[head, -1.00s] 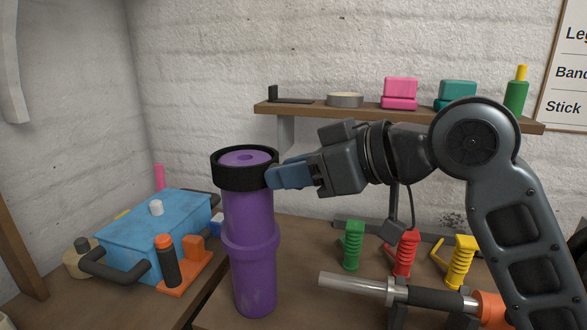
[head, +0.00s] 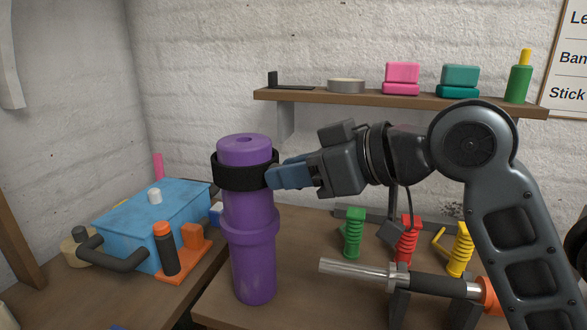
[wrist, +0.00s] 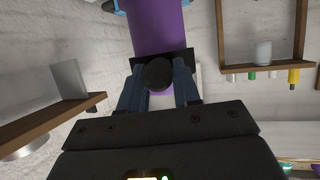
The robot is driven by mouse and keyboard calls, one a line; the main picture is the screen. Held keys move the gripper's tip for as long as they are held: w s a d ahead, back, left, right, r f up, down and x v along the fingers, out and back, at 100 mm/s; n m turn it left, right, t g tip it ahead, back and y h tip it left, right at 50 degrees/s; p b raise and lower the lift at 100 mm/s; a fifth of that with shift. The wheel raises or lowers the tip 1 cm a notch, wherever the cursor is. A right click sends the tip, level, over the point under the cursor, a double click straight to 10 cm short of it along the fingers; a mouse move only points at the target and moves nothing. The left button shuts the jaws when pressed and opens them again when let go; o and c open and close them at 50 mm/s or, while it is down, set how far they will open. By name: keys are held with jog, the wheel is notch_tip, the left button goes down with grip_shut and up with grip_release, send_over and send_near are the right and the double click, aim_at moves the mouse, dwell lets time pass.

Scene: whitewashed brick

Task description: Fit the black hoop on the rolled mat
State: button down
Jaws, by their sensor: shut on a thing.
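The rolled mat (head: 254,262) is a purple roll standing upright at the left front of the brown table, with a thicker purple collar around its middle. The black hoop (head: 230,177) is around the mat's upper part, a little below the top, with purple sticking out above it. My gripper (head: 274,178) comes from the right and is shut on the hoop's right side. In the wrist view, the blue fingers (wrist: 158,90) close on a dark knob of the hoop, with the purple mat (wrist: 158,25) just beyond. The hoop's far side is hidden.
A blue box (head: 150,222) and an orange stand (head: 188,255) are left of the mat. A shelf (head: 400,97) is on the wall behind.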

jog(key=shift+f+b, duration=2.6)
jog(key=shift+f, duration=1.05)
jog(key=c, duration=0.7)
grip_release()
jog(key=shift+v, duration=3.9)
